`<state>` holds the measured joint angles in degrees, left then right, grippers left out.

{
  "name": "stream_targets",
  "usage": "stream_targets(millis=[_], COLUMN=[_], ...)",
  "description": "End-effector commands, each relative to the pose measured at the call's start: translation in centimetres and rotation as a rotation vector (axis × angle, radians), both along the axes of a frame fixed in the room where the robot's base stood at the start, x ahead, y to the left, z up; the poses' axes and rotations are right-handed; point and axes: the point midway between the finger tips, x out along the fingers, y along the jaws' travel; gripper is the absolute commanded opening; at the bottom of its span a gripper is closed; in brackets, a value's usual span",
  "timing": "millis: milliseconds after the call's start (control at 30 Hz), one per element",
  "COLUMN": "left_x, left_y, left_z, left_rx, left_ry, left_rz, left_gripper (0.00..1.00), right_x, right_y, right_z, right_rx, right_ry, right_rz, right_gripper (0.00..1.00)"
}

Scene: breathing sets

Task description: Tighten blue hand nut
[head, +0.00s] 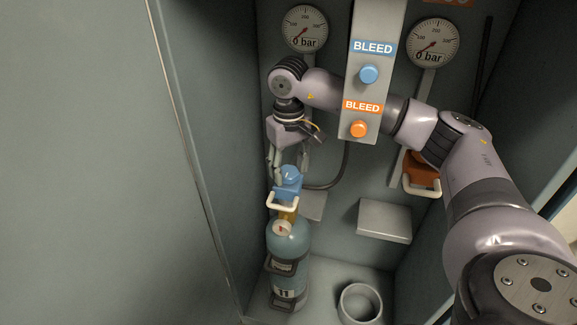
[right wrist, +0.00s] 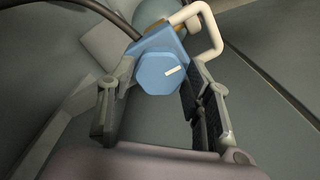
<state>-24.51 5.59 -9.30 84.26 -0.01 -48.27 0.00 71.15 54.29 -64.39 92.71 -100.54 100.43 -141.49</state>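The blue hand nut (head: 289,173) is a hexagonal knob with a white mark, on a blue connector block with a white loop handle (head: 283,201). The block sits on top of a teal gas bottle (head: 288,243). My right gripper (head: 287,163) points down at the nut from above. In the right wrist view the nut (right wrist: 161,72) lies between the spread fingers of my right gripper (right wrist: 162,80), with a finger on each side and no clear grip on it. Finger contact with the block is hard to tell. My left gripper is not in view.
An orange connector (head: 421,172) hangs at the right. Blue (head: 369,74) and orange (head: 358,129) bleed knobs sit on a panel close to my right arm. Two gauges read 0 bar. An empty round holder (head: 360,304) stands beside the bottle. Cabinet walls close in both sides.

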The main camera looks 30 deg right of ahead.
Motion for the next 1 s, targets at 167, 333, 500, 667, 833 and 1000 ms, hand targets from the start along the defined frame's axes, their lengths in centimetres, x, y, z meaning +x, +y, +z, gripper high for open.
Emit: stream_targets(millis=[167,333,500,667,833,1000], left_x=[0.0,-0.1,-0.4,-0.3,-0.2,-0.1], left_y=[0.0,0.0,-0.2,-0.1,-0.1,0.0], left_z=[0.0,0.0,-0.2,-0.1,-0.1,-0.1], left_rx=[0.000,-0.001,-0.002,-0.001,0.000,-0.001], left_ry=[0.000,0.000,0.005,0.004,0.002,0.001], left_rz=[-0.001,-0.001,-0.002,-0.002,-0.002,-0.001], left_gripper=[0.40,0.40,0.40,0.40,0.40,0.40], right_x=[0.0,0.0,0.0,0.1,0.1,0.1], right_y=[0.0,0.0,0.0,0.0,0.0,0.1], right_z=[0.0,0.0,0.0,1.4,4.8,8.4], right_rx=[0.000,0.000,0.000,0.001,0.001,0.001], right_ry=[0.000,0.000,0.000,-0.003,-0.005,-0.005], right_rz=[-0.001,-0.002,-0.002,-0.002,-0.002,-0.001], right_gripper=[0.60,0.64,0.64,0.64,0.64,0.64])
